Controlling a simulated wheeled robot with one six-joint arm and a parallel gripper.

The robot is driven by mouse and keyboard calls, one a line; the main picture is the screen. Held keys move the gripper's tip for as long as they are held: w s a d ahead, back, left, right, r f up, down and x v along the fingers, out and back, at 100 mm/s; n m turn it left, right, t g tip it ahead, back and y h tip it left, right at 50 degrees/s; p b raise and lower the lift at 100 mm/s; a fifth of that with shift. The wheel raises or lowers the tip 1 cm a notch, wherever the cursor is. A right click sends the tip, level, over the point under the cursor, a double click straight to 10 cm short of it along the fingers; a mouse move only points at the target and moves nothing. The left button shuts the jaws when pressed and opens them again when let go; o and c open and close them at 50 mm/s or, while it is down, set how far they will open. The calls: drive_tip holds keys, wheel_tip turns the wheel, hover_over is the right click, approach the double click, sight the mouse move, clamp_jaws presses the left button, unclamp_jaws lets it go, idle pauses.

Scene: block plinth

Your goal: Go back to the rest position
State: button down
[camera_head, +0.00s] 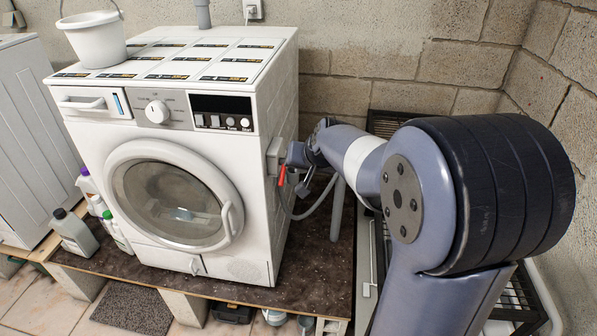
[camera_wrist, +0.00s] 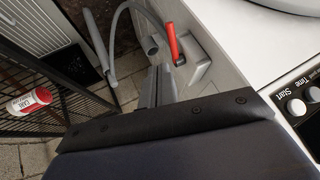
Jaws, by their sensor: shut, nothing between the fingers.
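My gripper shows in the wrist view (camera_wrist: 153,84) as narrow grey fingers pressed together with nothing between them. The fingers lie below a red lever (camera_wrist: 172,42) on a white box (camera_wrist: 197,65) on the washing machine's side; I cannot tell whether they touch it. In the head view my arm reaches from the right toward the right side of the washing machine (camera_head: 245,165). The red lever (camera_head: 282,176) and white box (camera_head: 273,156) show there just left of the arm's end. The fingertips are hard to make out in that view.
The washer stands on a dark board (camera_head: 310,275) raised on blocks. A grey hose (camera_wrist: 122,22) runs near my gripper. A black wire rack (camera_wrist: 60,85) holds a red and white container (camera_wrist: 29,102). Bottles (camera_head: 72,235) and a white bucket (camera_head: 93,40) are on the left.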

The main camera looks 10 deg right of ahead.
drive_tip(key=v, duration=0.5)
drive_tip(key=shift+s+d+r, duration=0.15)
drive_tip(key=shift+s+r, duration=0.1)
drive_tip(key=shift+r, duration=0.05)
